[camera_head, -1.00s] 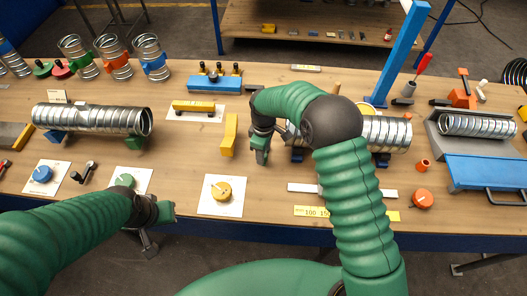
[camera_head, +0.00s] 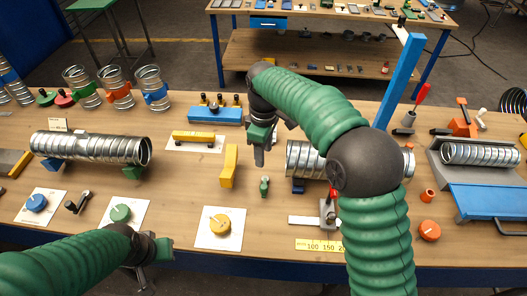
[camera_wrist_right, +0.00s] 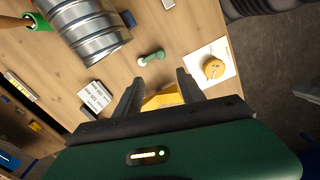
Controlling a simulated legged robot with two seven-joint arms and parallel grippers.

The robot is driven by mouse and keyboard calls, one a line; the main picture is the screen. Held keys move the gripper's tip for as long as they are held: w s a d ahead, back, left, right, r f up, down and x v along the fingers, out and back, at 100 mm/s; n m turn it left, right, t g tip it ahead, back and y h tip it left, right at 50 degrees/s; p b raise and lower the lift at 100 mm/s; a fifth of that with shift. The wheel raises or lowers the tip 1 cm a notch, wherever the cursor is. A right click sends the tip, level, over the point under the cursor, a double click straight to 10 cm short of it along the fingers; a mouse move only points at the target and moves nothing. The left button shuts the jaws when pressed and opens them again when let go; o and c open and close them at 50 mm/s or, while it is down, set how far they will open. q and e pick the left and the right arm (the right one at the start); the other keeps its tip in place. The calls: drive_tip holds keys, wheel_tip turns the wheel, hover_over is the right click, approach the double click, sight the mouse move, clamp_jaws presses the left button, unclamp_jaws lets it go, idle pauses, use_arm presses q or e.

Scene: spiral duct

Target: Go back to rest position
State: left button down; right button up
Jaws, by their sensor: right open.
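My right gripper (camera_head: 262,150) hangs above the bench, left of the central spiral duct. In the right wrist view its two dark fingers (camera_wrist_right: 158,92) are spread, with nothing between their tips. A small green piece (camera_head: 264,186) lies on the bench below it; it also shows in the right wrist view (camera_wrist_right: 151,57). The yellow block (camera_head: 229,166) is just left of the right gripper. My left gripper (camera_head: 158,250) is low over the bench's front edge, and its fingers cannot be made out clearly.
The central spiral duct (camera_head: 303,160) is partly hidden by my right arm. Another duct (camera_head: 90,147) lies at left, and a third (camera_head: 480,154) rests in a grey holder at right. A blue post (camera_head: 400,80) stands behind. A yellow knob (camera_head: 219,224) sits on a white card in front.

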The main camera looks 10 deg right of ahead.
drive_tip(key=shift+r, duration=0.15)
drive_tip(key=s+d+f+m+t, duration=0.1)
drive_tip(key=s+d+f+m, duration=0.2)
drive_tip(key=s, duration=0.4)
drive_tip(key=s+d+f+m+b, duration=0.1)
drive_tip(key=s+d+f+m, duration=0.2)
drive_tip(key=s, duration=0.4)
drive_tip(key=s+d+f+m+t, duration=0.1)
drive_tip(key=s+d+f+m, duration=0.2)
drive_tip(key=s, duration=0.4)
drive_tip(key=f+m, duration=0.1)
drive_tip(key=m, duration=0.1)
drive_tip(key=shift+s+f+m+t+b, duration=0.25)
drive_tip(key=shift+f+m+t+b, duration=0.05)
drive_tip(key=shift+f+b, duration=0.05)
drive_tip(key=shift+s, duration=0.15)
drive_tip(key=shift+d, duration=0.1)
